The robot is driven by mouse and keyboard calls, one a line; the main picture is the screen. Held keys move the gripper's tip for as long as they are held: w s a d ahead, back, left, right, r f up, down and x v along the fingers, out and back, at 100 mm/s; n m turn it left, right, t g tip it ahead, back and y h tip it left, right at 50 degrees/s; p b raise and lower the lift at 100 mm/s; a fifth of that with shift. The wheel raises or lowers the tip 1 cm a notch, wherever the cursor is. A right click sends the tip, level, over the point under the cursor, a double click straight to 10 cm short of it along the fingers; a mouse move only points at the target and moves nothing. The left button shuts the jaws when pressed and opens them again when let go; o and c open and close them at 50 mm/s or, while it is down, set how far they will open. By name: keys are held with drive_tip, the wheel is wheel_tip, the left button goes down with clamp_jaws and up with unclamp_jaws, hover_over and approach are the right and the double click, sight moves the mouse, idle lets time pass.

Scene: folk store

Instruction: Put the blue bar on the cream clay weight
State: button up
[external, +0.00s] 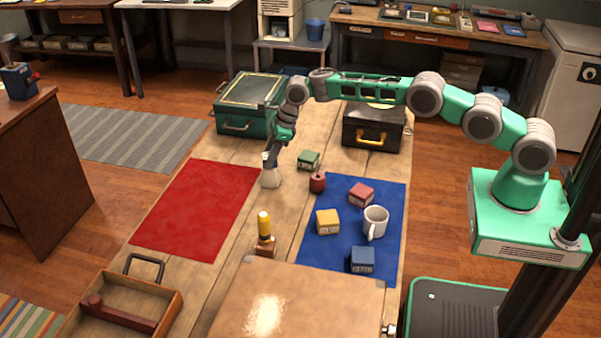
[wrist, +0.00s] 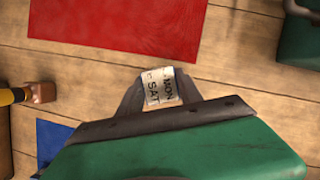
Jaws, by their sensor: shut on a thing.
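My gripper (external: 269,163) points down over the table, between the red mat and the blue mat. It is shut on a cream lettered piece (wrist: 157,86), whose black letters show between the fingers in the wrist view. In the external view the cream piece (external: 271,179) is at or just above the tabletop. I cannot tell whether it is the cream clay weight. A blue block (external: 362,260), the only blue piece that fits the blue bar, sits on the blue mat's near right part, apart from my gripper.
The blue mat (external: 389,223) also holds a white mug (external: 376,221), a yellow block (external: 327,221) and a red block (external: 360,194). A green block (external: 308,159) and a dark red cylinder (external: 317,182) stand near my gripper. The red mat (external: 195,208) is clear.

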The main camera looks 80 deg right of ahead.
drive_tip(key=shift+f, duration=0.2)
drive_tip(key=o, duration=1.3)
drive_tip(key=shift+o, duration=0.2)
drive_tip(key=b+v, duration=0.2)
drive_tip(key=v, duration=1.1)
drive_tip(key=s+a+r+n, duration=0.6)
drive_tip(key=s+r+n, duration=0.4)
drive_tip(key=s+n, duration=0.15)
drive_tip(key=s+a+f+n+h, duration=0.1)
drive_tip(key=s+f+n, duration=0.1)
drive_tip(key=s+n, duration=0.8)
drive_tip(key=s+a+f+n, duration=0.1)
drive_tip(key=s+f+n, duration=0.2)
drive_tip(key=s+n, duration=0.7)
drive_tip(key=s, duration=0.9)
drive_tip(key=shift+s+f+h, duration=0.25)
drive_tip(key=shift+s+h, duration=0.15)
